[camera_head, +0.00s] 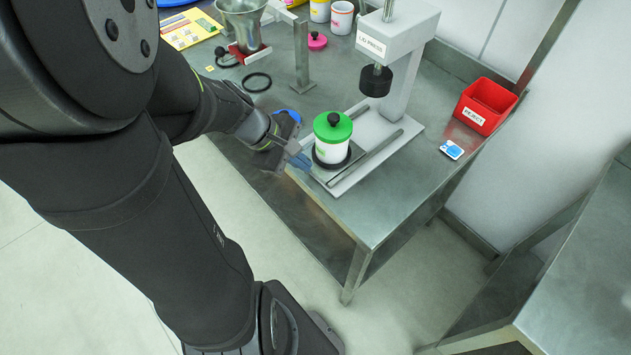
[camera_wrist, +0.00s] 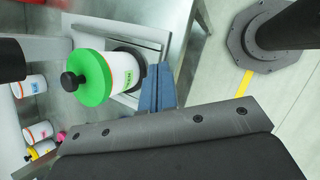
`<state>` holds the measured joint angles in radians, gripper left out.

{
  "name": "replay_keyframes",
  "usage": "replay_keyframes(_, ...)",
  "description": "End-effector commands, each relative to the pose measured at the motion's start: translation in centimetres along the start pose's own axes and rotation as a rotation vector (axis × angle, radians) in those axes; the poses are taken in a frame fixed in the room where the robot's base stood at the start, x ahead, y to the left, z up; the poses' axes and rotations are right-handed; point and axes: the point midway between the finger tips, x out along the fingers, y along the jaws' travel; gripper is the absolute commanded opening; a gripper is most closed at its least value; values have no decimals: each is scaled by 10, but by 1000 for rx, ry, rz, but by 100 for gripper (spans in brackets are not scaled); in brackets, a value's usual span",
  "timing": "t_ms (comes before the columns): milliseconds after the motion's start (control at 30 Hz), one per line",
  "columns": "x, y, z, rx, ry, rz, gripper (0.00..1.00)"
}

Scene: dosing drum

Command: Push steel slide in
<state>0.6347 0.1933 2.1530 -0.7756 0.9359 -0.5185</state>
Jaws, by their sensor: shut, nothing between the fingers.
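The steel slide (camera_head: 320,174) lies between the rails at the front of the lid press (camera_head: 397,45). It carries a black ring seat (camera_head: 342,163) with a white drum (camera_head: 333,152) upright in it, topped by a green lid (camera_head: 332,127) with a black knob. In the wrist view the green lid (camera_wrist: 92,78) and drum (camera_wrist: 122,70) are seen from above, left of my fingers. My gripper (camera_head: 302,163) has its blue fingers shut and empty at the slide's front left edge. They also show in the wrist view (camera_wrist: 154,88). I cannot tell whether they touch the slide.
The press's black ram head (camera_head: 375,81) hangs behind and above the drum. A red reject bin (camera_head: 485,106) and a small blue-and-white device (camera_head: 452,149) are to the right. A metal hopper (camera_head: 243,24) and black rings (camera_head: 257,82) are at the back left.

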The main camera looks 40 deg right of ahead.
Motion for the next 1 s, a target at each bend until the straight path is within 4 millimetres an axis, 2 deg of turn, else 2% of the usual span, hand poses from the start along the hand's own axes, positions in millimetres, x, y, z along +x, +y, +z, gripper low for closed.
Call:
replay_keyframes(33, -2, -14, -5, -138, -10, 57, 0)
replay_keyframes(200, -5, -51, -18, -616, -40, 262, 0)
replay_keyframes(300, -6, -67, -23, -827, -55, 349, 0)
replay_keyframes(400, -8, -78, -26, -958, -62, 406, 0)
replay_keyframes(667, -1, -81, -28, -1028, -71, 433, 0)
replay_keyframes(1000, 29, -68, -32, -1025, -72, 428, 0)
